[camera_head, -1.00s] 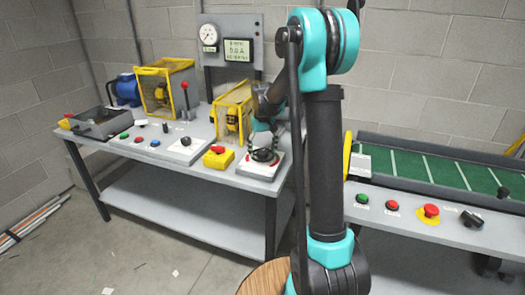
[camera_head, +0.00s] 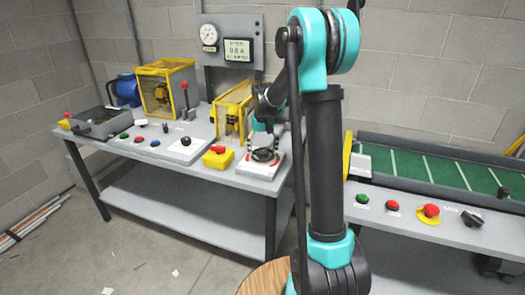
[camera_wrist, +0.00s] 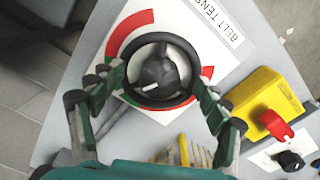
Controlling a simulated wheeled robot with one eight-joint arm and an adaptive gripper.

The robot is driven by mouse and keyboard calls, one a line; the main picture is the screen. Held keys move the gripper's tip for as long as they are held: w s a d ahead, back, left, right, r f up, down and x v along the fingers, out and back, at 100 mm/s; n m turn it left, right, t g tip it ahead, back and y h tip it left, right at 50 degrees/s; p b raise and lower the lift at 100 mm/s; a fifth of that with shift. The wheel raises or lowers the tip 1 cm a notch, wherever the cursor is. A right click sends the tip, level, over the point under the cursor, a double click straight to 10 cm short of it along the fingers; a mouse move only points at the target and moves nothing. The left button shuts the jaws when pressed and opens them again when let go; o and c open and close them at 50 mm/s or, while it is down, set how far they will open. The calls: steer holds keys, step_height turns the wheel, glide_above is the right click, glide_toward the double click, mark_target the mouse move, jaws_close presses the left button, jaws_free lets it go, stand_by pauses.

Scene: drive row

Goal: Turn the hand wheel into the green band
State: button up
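The black hand wheel (camera_wrist: 160,72) sits on a white dial plate (camera_wrist: 196,50) with a red arc along its upper left. A small red patch shows at its right. The wheel's dark hub has a white mark pointing to the lower left. My gripper (camera_wrist: 158,80) is spread around the wheel, one finger on each side near the rim. I cannot tell whether they touch it. In the head view the wheel (camera_head: 264,155) lies on its plate at the bench's right end, under my gripper (camera_head: 266,139).
A yellow box with a red knob (camera_wrist: 272,118) stands right of the wheel, near a small black knob (camera_wrist: 291,160). A yellow guard (camera_head: 232,105) stands behind, below a gauge (camera_head: 209,35) and display (camera_head: 238,50). A green conveyor (camera_head: 430,170) is to the right.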

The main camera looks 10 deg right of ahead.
mark_target(263, 152)
steer(key=o, duration=0.5)
step_height(263, 152, up, 12)
steer(key=shift+f, duration=0.1)
stand_by(0.4)
steer(key=s+d+f+t, duration=0.1)
steer(key=s+f, duration=0.4)
steer(key=s, duration=0.5)
steer(key=s+d+f+t, duration=0.1)
steer(key=s+f, duration=0.5)
steer(key=s, duration=0.4)
steer(key=s+d+f+t, duration=0.2)
steer(key=s+f, duration=0.3)
steer(key=s, duration=0.5)
steer(key=shift+s+d+f+n, duration=0.1)
steer(key=shift+s+f+n, duration=0.1)
steer(key=shift+s+n, duration=0.15)
